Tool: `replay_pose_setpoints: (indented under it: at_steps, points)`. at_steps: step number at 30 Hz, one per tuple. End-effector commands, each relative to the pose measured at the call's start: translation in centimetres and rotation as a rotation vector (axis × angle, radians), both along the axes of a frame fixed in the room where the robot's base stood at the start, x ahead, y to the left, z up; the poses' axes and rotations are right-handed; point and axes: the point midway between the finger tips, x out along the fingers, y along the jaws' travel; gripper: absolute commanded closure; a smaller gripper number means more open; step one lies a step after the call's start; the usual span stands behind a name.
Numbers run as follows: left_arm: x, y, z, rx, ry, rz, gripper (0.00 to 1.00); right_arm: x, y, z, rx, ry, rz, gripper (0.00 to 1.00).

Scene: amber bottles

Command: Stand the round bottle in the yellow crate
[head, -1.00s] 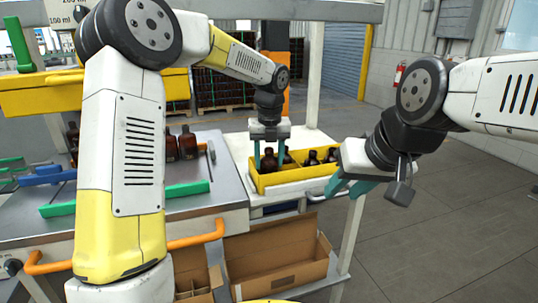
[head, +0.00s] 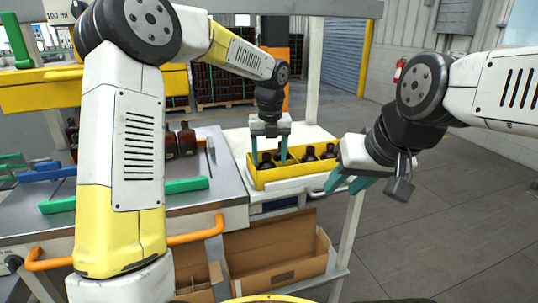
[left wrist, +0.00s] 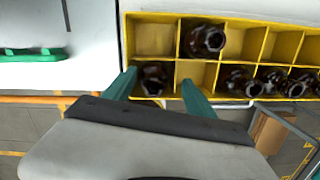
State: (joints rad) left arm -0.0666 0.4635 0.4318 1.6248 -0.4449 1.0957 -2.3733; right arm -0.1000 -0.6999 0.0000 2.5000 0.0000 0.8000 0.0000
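The yellow crate (head: 290,175) is divided into cells in two rows and stands on a white surface. A brown round-shouldered bottle (head: 266,161) is in the crate's near left cell; I see its neck and mouth from above in the left wrist view (left wrist: 153,80). My left gripper (head: 270,160) points down over this cell. Its teal fingers are apart, one at each side of the bottle, with a visible gap on the right side (left wrist: 160,84). The bottle's base is hidden by the crate wall. My right gripper (head: 350,186) is open and empty, right of the crate.
Other brown bottles (left wrist: 206,40) stand in several crate cells, and some cells are empty. More bottles (head: 187,140) stand on the grey table at left, near a green bar (head: 186,186). An open cardboard box (head: 278,255) sits below the crate.

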Motion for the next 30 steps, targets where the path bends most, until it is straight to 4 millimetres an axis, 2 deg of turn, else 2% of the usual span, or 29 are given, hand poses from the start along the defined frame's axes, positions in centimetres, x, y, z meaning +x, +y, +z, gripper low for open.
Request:
replay_pose_setpoints:
  at_steps: [8, 11, 21, 25, 30]
  points:
    - [0.0, 0.5, 0.1, 0.009, 0.004, 0.006, 0.25, 0.0, 0.0, 0.0, 0.000, 0.000, 0.000, 0.64]
    - [-0.1, 0.5, 1.0, 0.009, 0.002, 0.006, 0.25, 0.0, 0.0, 0.0, 0.000, 0.000, 0.000, 0.64]
    - [-0.7, 0.1, 6.5, 0.004, -0.001, 0.003, 0.25, 0.0, 0.0, 0.0, 0.000, 0.000, 0.000, 0.64]
    - [-0.9, 0.0, 7.5, 0.004, 0.000, 0.001, 0.25, 0.0, 0.0, 0.0, 0.000, 0.000, 0.000, 0.64]
    - [-0.9, -0.1, 7.8, 0.003, 0.000, 0.001, 0.25, 0.0, 0.0, 0.0, 0.000, 0.000, 0.000, 0.64]
